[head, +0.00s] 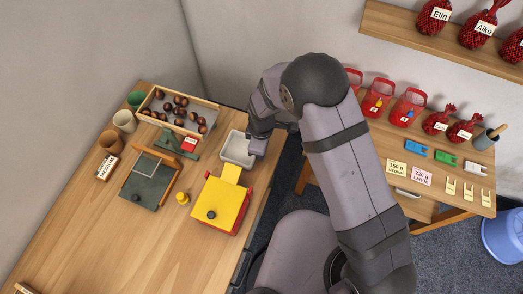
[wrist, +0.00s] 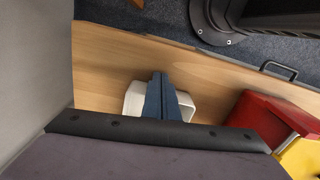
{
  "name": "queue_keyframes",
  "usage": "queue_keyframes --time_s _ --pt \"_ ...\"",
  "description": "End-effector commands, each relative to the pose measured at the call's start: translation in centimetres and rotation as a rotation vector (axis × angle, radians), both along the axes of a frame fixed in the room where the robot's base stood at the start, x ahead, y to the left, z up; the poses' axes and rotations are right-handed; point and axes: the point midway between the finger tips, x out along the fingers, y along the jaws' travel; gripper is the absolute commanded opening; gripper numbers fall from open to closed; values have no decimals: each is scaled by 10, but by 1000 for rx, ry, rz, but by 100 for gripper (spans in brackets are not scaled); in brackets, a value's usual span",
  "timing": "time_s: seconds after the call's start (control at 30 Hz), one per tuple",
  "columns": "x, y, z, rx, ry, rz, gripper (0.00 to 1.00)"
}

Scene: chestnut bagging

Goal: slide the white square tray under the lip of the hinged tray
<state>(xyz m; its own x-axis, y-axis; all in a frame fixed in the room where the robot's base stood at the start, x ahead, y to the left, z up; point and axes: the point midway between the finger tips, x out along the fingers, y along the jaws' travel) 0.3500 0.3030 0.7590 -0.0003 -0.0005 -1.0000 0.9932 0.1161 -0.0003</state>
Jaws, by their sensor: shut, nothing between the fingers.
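The white square tray (head: 237,150) lies on the table in the head view, right of the chestnut tray. A yellow tray (head: 219,203) on a red base, with a dark knob, stands nearer the camera; its narrow yellow lip (head: 231,173) points at the white tray. The lip's end looks close to the white tray's near edge; I cannot tell whether it overlaps. My gripper is at the white tray's right side, partly hidden by my arm. In the wrist view my gripper (wrist: 160,82) is shut, its blue fingers covering the middle of the white tray (wrist: 134,99).
A wooden tray (head: 209,130) of chestnuts stands at the back, with a green piece (head: 176,144) before it. A dark green box (head: 147,184), cups (head: 125,121) and a small yellow weight (head: 183,198) are to the left. The table's right edge is close to my gripper.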

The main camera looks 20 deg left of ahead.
Motion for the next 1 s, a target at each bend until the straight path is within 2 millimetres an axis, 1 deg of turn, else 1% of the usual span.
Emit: queue_keyframes --time_s 0.17,0.23,0.4,0.5,0.6,1.0 --pt "0 1 0 0 0 1 0" --pt "0 5 -1 1 -2 2 0" --pt "-4 35 -3 3 -3 6 0" --pt "-5 50 -3 2 -3 4 0" --pt "-6 57 -1 1 -1 2 0" --pt "-6 57 0 0 0 0 0"
